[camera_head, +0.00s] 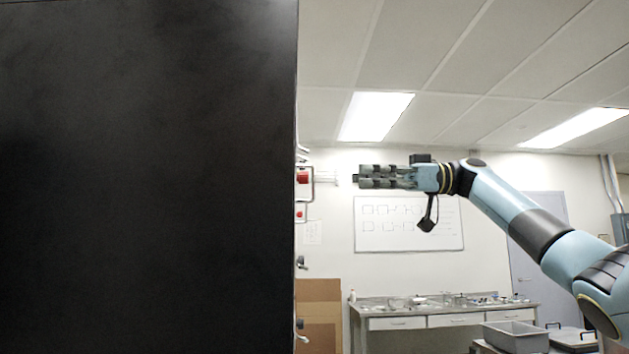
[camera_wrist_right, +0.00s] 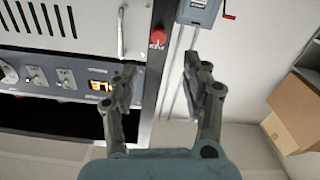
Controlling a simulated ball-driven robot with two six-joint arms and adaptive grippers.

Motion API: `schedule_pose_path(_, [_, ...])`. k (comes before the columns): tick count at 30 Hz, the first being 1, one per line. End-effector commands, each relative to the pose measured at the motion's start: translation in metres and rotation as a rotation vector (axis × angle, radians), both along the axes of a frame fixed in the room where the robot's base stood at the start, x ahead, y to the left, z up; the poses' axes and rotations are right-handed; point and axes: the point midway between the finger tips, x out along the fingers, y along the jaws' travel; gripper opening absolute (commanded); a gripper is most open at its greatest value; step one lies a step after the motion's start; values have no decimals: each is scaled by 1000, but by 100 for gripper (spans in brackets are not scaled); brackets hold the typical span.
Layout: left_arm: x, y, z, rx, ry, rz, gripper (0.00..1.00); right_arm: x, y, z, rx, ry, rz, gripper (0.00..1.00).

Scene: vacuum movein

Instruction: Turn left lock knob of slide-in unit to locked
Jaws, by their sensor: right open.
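My right gripper (camera_head: 360,179) is open and empty in the head view, pointing left toward the edge of a large black cabinet side (camera_head: 150,180), with a gap between. In the right wrist view the open gripper (camera_wrist_right: 160,70) has its left finger in front of the panel's right edge and its right finger in front of the wall. The front panel (camera_wrist_right: 85,58) shows dials, switches (camera_wrist_right: 67,77), an orange display (camera_wrist_right: 101,86) and a vertical handle (camera_wrist_right: 121,32). I cannot single out the left lock knob of the slide-in unit. My left gripper is not in view.
A red button (camera_wrist_right: 158,36) sits on the cabinet post. A grey box with a red crank (camera_wrist_right: 200,10) is mounted on the wall. Cardboard boxes (camera_wrist_right: 297,112) stand at right. A workbench (camera_head: 440,307) and a grey bin (camera_head: 515,337) are in the background.

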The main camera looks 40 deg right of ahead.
Motion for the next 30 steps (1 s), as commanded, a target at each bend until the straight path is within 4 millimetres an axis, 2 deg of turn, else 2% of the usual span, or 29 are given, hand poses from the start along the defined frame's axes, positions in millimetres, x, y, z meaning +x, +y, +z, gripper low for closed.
schedule_pose_path(12, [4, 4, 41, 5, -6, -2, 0, 40, 66, 4, 5, 2, 3, 48])
schedule_pose_path(15, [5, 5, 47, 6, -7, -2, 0, 47, 77, 3, 5, 3, 2, 48])
schedule_pose_path(21, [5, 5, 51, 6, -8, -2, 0, 54, 87, 0, 4, 4, -1, 48])
schedule_pose_path(28, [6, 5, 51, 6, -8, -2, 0, 55, 88, -1, 3, 3, -2, 48])
schedule_pose_path(30, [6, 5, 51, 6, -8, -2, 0, 54, 88, -1, 3, 3, -2, 40])
